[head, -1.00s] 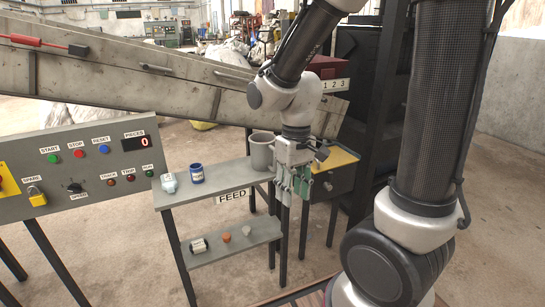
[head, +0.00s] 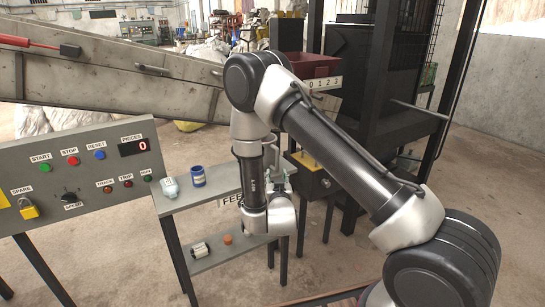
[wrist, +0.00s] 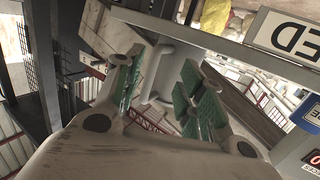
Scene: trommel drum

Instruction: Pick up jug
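In the wrist view, a grey cylindrical shape that looks like the jug (wrist: 158,78) shows between the fingers, beside the shelf edge; the picture is turned nearly upside down. My gripper (wrist: 163,64) is open, with green-padded fingers apart on either side of that shape. I cannot tell whether either pad touches it.
A white bottle (head: 170,187) and a blue jar (head: 198,176) stand on the shelf's left. The lower shelf holds a small can (head: 200,250) and an orange piece (head: 228,240). The control panel (head: 80,175) is left; a dark machine frame (head: 345,90) stands behind right.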

